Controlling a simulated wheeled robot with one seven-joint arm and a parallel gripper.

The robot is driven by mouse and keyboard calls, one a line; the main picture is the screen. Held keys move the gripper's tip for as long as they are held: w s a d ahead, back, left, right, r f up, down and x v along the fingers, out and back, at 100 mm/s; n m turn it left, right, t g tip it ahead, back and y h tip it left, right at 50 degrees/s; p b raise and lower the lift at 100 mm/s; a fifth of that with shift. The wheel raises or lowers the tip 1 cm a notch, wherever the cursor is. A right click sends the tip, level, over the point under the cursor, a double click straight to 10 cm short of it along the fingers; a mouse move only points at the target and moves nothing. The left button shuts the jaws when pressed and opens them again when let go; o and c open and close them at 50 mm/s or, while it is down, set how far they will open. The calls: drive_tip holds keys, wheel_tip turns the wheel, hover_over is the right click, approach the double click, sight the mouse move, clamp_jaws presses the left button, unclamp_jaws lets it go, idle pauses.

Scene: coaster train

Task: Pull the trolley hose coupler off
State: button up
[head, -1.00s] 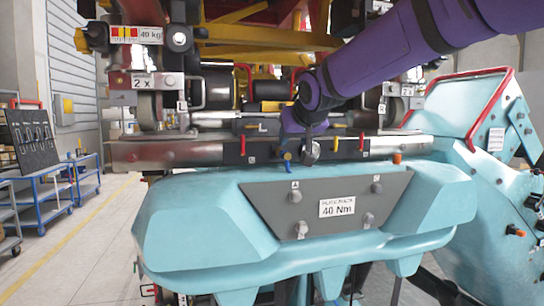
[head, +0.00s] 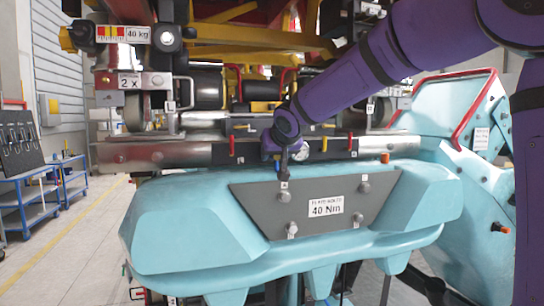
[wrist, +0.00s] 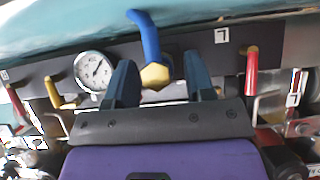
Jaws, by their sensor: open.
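The hose coupler (wrist: 155,75) is a brass hex piece with a blue hose (wrist: 148,38) rising from it in the wrist view. It sits at a dark panel (wrist: 180,52) with handles and a gauge. My gripper (wrist: 160,76) is open, its two dark fingers on either side of the coupler, with a visible gap to each. I cannot tell how deep the coupler lies between them. In the head view my gripper (head: 284,168) is at the dark strip on the trolley's front beam (head: 150,152) and hides the coupler.
Red handles (wrist: 251,70) and yellow handles (wrist: 55,95) stand close beside my fingers, with a round gauge (wrist: 92,70) to the left. The large turquoise body (head: 180,225) fills the space below the beam. Blue carts (head: 40,195) stand far left.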

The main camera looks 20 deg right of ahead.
sight(277, 164)
clamp_jaws()
drive_tip(key=shift+s, duration=0.4)
idle(0.6)
drive_tip(key=shift+s, duration=2.6)
